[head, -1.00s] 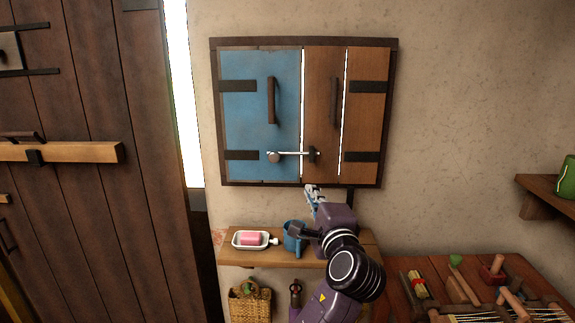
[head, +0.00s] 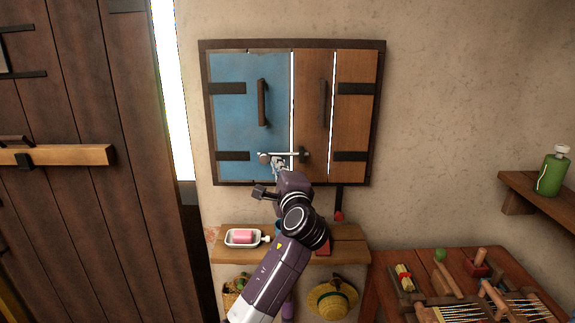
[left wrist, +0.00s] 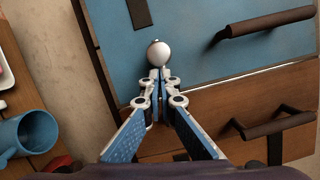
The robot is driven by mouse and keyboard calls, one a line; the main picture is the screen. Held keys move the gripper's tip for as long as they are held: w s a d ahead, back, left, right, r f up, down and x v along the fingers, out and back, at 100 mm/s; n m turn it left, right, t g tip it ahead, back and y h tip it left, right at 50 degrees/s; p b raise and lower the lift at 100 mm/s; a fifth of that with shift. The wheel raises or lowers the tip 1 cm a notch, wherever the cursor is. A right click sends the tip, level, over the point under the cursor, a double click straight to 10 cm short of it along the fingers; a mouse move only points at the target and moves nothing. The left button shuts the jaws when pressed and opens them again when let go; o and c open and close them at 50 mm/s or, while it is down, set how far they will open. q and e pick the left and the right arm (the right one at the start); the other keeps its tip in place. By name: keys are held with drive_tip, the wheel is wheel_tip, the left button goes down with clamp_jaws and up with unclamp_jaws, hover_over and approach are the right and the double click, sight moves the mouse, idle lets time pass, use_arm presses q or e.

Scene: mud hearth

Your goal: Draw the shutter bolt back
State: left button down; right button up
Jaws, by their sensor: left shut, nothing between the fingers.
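The shutter bolt (head: 284,154) is a pale horizontal rod low on the window. Its round knob (head: 264,157) lies over the blue shutter (head: 235,110). Its right end sits at a dark bracket (head: 303,155) on the brown wooden shutter (head: 315,115), so the rod crosses the bright gap. My left gripper (head: 278,164) is shut and empty, just below the rod and right of the knob. In the left wrist view, the closed fingertips (left wrist: 160,76) are beside the white knob (left wrist: 159,53); I cannot tell if they touch. The gripper hides most of the rod there. My right gripper is not in view.
Both shutters have dark upright handles. A shelf (head: 345,245) below holds a dish with pink soap (head: 243,237) and a blue mug (left wrist: 28,135). A table with tools (head: 455,275) stands lower right. A barred wooden door (head: 90,100) is at left.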

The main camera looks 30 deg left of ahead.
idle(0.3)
use_arm(q)
drive_tip(key=s+a+p, duration=0.1)
drive_tip(key=s+a, duration=0.1)
drive_tip(key=a, duration=0.1)
drive_tip(key=s+a+p, duration=0.1)
drive_tip(key=a, duration=0.1)
drive_tip(key=shift+s+a+p, duration=0.1)
drive_tip(key=shift+p, duration=0.2)
